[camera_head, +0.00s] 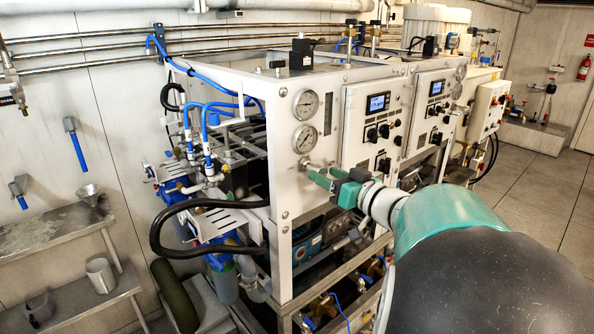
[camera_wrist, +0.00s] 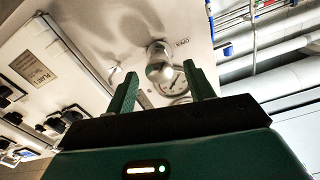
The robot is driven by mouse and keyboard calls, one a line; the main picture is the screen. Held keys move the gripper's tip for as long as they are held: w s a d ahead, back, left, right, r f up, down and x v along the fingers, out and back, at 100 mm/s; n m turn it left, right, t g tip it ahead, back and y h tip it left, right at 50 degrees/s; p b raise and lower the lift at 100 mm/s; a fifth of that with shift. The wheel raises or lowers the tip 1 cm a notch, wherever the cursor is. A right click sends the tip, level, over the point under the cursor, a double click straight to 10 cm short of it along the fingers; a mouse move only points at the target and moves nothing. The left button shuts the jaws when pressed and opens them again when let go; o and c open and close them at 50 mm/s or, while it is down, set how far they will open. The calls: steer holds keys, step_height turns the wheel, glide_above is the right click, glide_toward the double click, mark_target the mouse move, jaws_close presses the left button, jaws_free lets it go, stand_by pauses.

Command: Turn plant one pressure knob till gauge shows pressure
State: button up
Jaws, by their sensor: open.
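The nearer watermaker panel (camera_head: 282,195), taken as plant one, has two round gauges, an upper one (camera_head: 305,104) and a lower one (camera_head: 304,139). Their needles are too small to read. A rounded silver knob (camera_wrist: 160,66) stands out from the panel in the wrist view, with a gauge (camera_wrist: 172,84) close behind it. My gripper (camera_head: 316,156) is at the panel just below and right of the lower gauge. In the wrist view my gripper (camera_wrist: 159,72) is open, its green fingers either side of the knob in the picture. I see no clear contact.
A control box with a lit screen (camera_head: 377,103) and black knobs sits right of the gauges. A second similar unit (camera_head: 430,105) stands beyond. Blue hoses and a thick black hose (camera_head: 160,225) hang at the left. Metal shelves (camera_head: 55,232) line the left wall. Open floor (camera_head: 540,190) lies right.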

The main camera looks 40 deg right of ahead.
mark_target(323, 173)
steer(key=shift+w, duration=1.6)
steer(key=c, duration=1)
steer(key=shift+m, duration=0.3)
